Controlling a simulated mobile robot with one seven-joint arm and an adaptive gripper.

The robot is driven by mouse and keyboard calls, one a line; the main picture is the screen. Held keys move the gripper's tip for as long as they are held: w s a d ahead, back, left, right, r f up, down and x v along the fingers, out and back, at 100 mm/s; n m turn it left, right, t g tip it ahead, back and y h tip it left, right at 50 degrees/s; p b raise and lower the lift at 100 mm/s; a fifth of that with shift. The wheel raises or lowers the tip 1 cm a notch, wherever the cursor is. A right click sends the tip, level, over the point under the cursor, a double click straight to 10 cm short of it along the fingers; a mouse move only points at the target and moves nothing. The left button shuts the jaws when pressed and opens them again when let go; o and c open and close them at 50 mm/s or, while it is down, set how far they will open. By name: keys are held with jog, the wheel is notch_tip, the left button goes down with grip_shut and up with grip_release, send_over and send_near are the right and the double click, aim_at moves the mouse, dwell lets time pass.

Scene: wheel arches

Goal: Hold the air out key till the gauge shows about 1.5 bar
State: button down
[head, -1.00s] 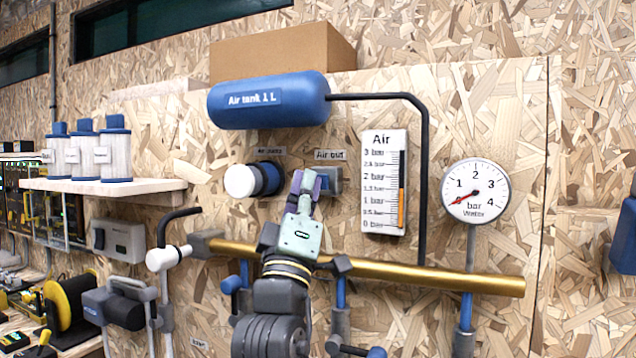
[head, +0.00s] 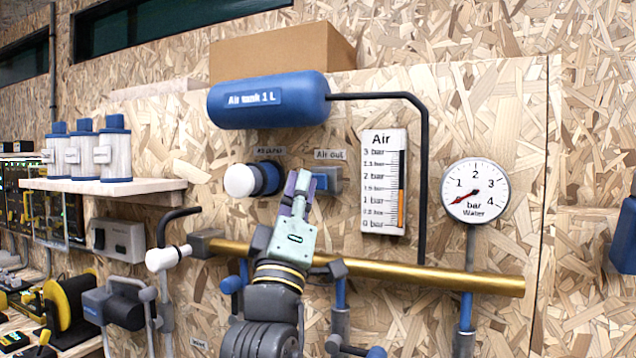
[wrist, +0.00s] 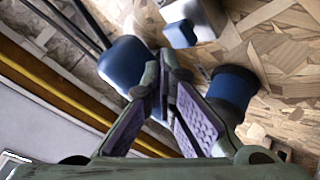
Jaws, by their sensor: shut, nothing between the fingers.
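The air out key (head: 321,182) is a small blue key on a grey block (head: 335,181) under the "Air out" label. My gripper (head: 299,178) is shut and empty, with its purple-padded fingers just left of the key. The key shows clear beside the fingertips. I cannot tell whether they touch its edge. In the wrist view my gripper (wrist: 163,70) has its fingertips together, with blue parts behind them. The Air gauge (head: 384,182) is a white upright scale. Its orange bar (head: 401,208) tops out at about the 1.5 bar mark.
A white round knob with a blue collar (head: 240,180) sits close left of my gripper. The blue air tank (head: 268,100) is above. A brass pipe (head: 430,273) runs below. A round Water gauge (head: 475,190) stands at right, its red needle low.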

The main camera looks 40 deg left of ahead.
jog(key=s, duration=0.2)
jog(key=s+d, duration=0.1)
jog(key=s, duration=0.2)
jog(key=shift+d, duration=0.1)
dwell(0.3)
dwell(0.5)
